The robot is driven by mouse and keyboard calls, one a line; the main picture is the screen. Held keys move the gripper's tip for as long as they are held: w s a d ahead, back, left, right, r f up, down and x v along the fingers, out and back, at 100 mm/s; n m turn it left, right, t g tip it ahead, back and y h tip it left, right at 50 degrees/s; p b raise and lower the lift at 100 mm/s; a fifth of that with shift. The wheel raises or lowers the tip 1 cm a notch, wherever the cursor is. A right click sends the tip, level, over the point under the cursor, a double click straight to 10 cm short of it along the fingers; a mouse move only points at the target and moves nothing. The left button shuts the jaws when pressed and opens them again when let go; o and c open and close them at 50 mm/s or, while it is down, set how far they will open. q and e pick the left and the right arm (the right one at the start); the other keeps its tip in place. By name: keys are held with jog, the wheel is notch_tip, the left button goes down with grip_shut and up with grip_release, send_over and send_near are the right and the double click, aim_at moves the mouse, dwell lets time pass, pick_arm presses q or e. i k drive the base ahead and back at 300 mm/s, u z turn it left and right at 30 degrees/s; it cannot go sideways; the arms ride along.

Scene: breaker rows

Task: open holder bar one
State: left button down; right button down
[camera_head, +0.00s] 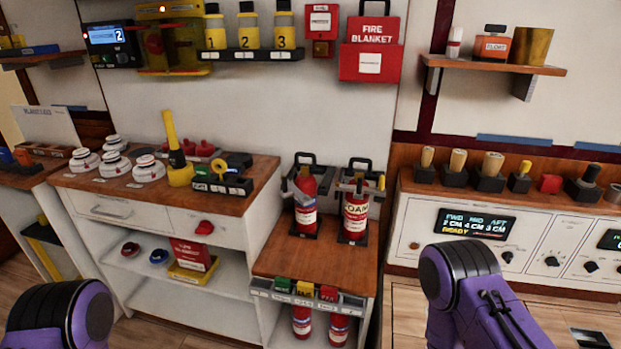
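Two red extinguishers stand side by side in dark holders on the low wooden counter: a left one (306,214) and a right one labelled FOAM (356,214). A grey bar-like part (297,191) shows across the left extinguisher, and another (349,187) crosses the right one near its top. I cannot read a number on either holder, nor tell whether either bar is open or shut. Purple parts of my arms show at the bottom left and bottom right. Neither gripper is in view, and both arms are apart from the extinguishers.
The low counter (318,262) is clear in front of the extinguishers. Colored tags line its front rail (305,297). A taller cabinet at left holds white detectors (150,168) and a yellow-handled tool (173,150). A lever console (500,240) stands at right.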

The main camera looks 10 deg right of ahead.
aim_at(289, 188)
jog(key=i, duration=0.35)
jog(key=z, duration=0.9)
